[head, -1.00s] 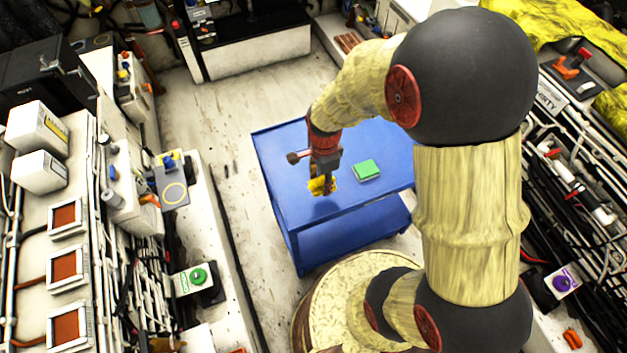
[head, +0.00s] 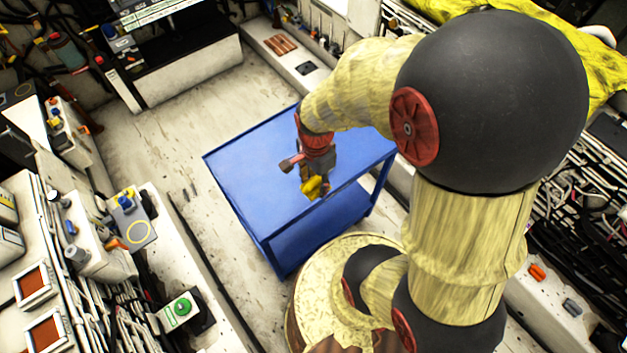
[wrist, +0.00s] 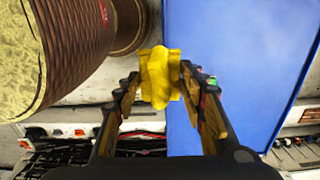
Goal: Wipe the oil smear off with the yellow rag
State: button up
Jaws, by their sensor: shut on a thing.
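My gripper (head: 314,172) is shut on the yellow rag (head: 312,187), above the near edge of the blue table. In the wrist view the rag (wrist: 160,78) hangs bunched between the two fingers of my gripper (wrist: 161,75), with the blue table top behind and to its right. The rag appears clear of the table. I cannot make out an oil smear in either view.
The blue table (head: 255,160) has a bare top where it shows; my arm covers its right part. Pale floor lies between.

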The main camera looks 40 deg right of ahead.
aim_at(315, 179)
jog(key=shift+r+p, duration=1.45)
jog(key=shift+r, duration=0.45)
